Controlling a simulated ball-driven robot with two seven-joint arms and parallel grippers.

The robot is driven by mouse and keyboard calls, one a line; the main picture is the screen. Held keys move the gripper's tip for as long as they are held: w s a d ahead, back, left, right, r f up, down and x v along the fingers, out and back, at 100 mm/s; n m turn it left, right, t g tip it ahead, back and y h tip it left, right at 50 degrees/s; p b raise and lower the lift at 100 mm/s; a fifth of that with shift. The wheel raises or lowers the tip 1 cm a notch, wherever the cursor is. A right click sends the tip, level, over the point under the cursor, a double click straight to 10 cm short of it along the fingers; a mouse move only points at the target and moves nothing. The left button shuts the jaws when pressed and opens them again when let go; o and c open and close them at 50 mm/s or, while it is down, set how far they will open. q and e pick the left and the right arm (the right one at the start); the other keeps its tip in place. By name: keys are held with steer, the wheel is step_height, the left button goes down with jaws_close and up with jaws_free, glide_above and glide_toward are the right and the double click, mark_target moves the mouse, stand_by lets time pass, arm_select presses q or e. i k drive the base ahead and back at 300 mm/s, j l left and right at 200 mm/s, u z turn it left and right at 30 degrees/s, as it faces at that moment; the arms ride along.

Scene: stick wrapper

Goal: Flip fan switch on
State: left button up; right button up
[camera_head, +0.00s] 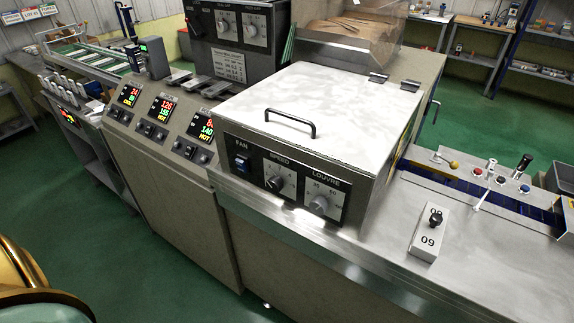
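The fan switch (242,164) is a small blue rocker under the word FAN, at the left of a black control panel (285,180). The panel is on the front of a metal box with a pale lid. The rocker is too small to tell which way it is tipped. To its right on the panel are a SPEED knob (274,183) and a LOUVRE knob (318,205). Neither gripper is in view. Nothing covers the switch.
The lid has a black handle (290,123). To the left are controllers with lit displays (161,107). On the right counter stands a white block (429,233) with a black knob, near a blue conveyor (480,192). Open green floor (120,260) lies in front.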

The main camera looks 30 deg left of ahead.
mark_target(242, 166)
steer(key=u, duration=1.3)
